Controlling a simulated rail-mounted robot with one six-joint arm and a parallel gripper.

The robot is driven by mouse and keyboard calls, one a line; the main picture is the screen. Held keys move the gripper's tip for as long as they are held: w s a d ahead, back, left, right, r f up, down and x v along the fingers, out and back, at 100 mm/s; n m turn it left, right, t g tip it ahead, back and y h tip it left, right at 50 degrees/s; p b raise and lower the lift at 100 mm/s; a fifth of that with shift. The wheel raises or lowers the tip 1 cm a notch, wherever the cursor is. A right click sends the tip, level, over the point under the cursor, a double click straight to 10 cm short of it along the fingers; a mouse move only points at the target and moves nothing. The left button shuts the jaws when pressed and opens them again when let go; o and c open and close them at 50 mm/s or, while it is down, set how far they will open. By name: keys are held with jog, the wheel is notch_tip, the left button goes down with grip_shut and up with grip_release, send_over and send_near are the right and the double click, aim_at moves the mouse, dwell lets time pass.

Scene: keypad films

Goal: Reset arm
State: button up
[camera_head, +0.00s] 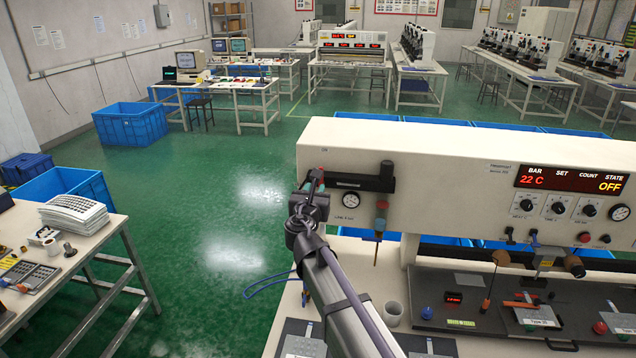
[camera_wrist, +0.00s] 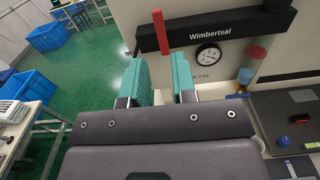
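My gripper (camera_head: 312,182) is raised at the left end of the white press machine (camera_head: 440,160), in front of its black bar (camera_head: 360,179). In the wrist view my gripper (camera_wrist: 160,82) shows two teal finger pads standing apart with an empty gap between them. Through the gap I see the machine's white front and floor. A red upright lever (camera_wrist: 160,32) on the black bar stands just beyond the fingertips. I cannot tell whether anything touches it. A round gauge (camera_wrist: 207,55) sits right of the fingers.
The machine's red display (camera_head: 570,180) reads 22 C and OFF. A dark work panel (camera_head: 450,285) with small parts lies below it. A side table (camera_head: 90,245) with papers and tools stands at left. Blue crates (camera_head: 130,123) stand behind on open green floor.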

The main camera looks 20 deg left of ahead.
jog(key=shift+s, duration=0.1)
dwell(0.3)
jog(key=s+d+f+n+g+h+b, duration=0.1)
jog(key=s+d+f+n+g+b, duration=0.3)
jog(key=d+f+n, duration=0.6)
jog(key=s+d+f+n+g+h+b, duration=0.1)
jog(key=s+d+f+n+g+b, duration=0.4)
jog(key=s+d+f+n, duration=0.6)
jog(key=s+d+f+n+g+h+b, duration=0.1)
jog(key=s+d+f+n+g+b, duration=0.4)
jog(key=d, duration=2.1)
notch_tip(320, 180, down, 5)
jog(key=s+n+g, duration=0.2)
jog(key=n+g, duration=0.1)
jog(key=n, duration=0.4)
jog(key=shift+s+d+f+n+g+h, duration=0.15)
jog(key=shift+s+n+g+h, duration=0.15)
jog(key=shift+s+n+h, duration=0.1)
jog(key=shift+w, duration=0.1)
